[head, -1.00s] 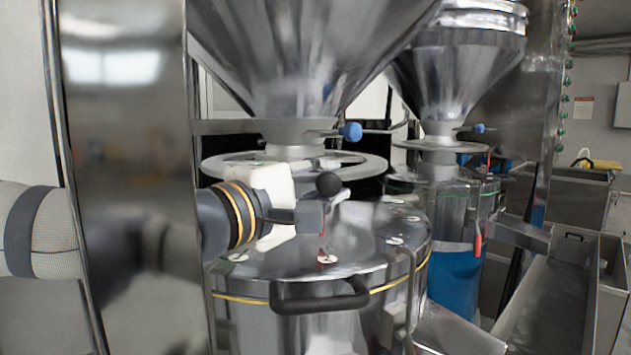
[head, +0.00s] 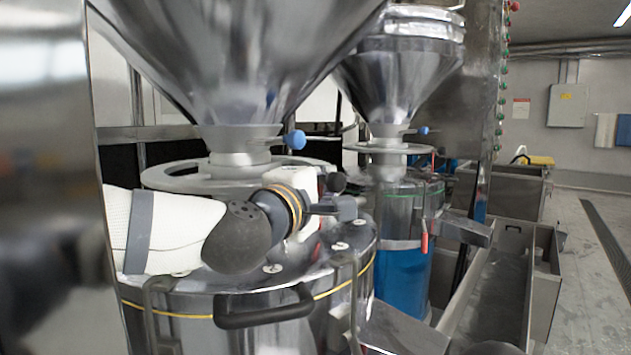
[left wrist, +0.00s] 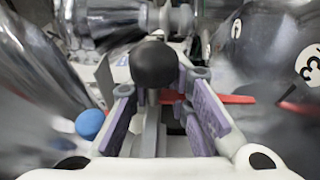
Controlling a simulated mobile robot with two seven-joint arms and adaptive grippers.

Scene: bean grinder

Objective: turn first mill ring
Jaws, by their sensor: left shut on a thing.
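The first mill's ring (head: 165,178) is a wide grey ring below the near steel funnel, above the drum lid. Its handle has a black ball knob (head: 337,182), now at the ring's right side. The knob (left wrist: 154,64) also stands upright in the left wrist view, above a grey bar between the fingers. My left gripper (head: 338,207) reaches across the lid from the left. Its purple-padded fingers (left wrist: 163,118) are shut on the handle below the knob. The exact contact is partly hidden. My right gripper is in neither view.
A blue knob (head: 295,140) sticks out at the near funnel's neck. The drum lid (head: 345,238) lies close under my left arm, with a black handle (head: 264,308) in front. A second mill (head: 400,200) stands behind right. A steel trough (head: 492,290) runs at the right.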

